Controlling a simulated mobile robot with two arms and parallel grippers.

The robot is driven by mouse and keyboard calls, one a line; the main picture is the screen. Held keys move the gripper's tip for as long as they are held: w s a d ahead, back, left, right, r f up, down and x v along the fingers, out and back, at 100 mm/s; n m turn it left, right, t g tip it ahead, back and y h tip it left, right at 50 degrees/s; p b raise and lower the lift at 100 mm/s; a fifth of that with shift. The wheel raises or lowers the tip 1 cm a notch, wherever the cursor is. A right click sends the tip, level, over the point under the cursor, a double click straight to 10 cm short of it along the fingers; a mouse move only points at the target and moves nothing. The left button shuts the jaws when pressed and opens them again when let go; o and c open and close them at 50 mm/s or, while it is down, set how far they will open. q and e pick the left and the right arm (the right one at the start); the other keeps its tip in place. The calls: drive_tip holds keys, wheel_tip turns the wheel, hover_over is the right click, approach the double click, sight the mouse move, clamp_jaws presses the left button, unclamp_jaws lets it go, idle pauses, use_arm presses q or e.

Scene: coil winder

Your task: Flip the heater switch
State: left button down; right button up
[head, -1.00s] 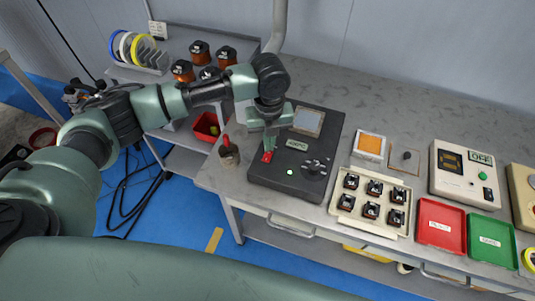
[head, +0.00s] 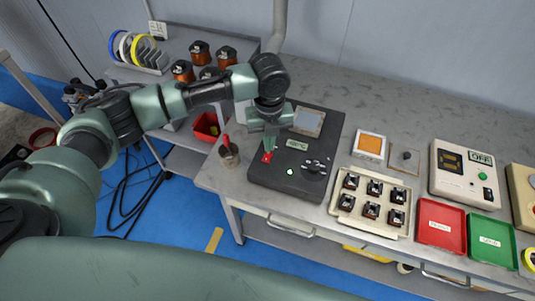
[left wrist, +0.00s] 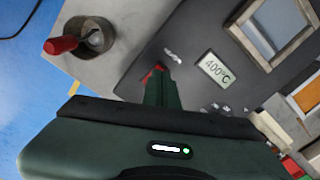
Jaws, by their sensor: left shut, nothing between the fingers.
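The heater is a dark box (head: 325,175) on the bench, with a display, a knob and a small indicator light. The display (left wrist: 214,68) reads 400°C in the left wrist view. The red heater switch (head: 266,157) is on the box's left part. It also shows in the left wrist view (left wrist: 148,75), partly hidden behind my fingertips. My left gripper (head: 270,147) is shut and empty, pointing down with its tips at the switch. In the left wrist view its fingers (left wrist: 160,76) overlap the switch; I cannot tell if they touch. My right gripper is not in view.
A metal cup (head: 229,155) with a red-handled tool stands left of the heater. A cream tray (head: 344,216) of several coils, a red tray (head: 441,240) and a green tray (head: 491,256) lie to the right. The bench behind is mostly clear.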

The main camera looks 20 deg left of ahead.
use_arm(q)
drive_tip(key=shift+f+b, duration=0.35)
drive_tip(key=shift+f, duration=0.55)
idle(0.5)
drive_tip(key=shift+r, duration=0.1)
wheel_tip(320, 180, up, 7)
drive_tip(key=p, duration=0.7)
drive_tip(key=shift+p, duration=0.4)
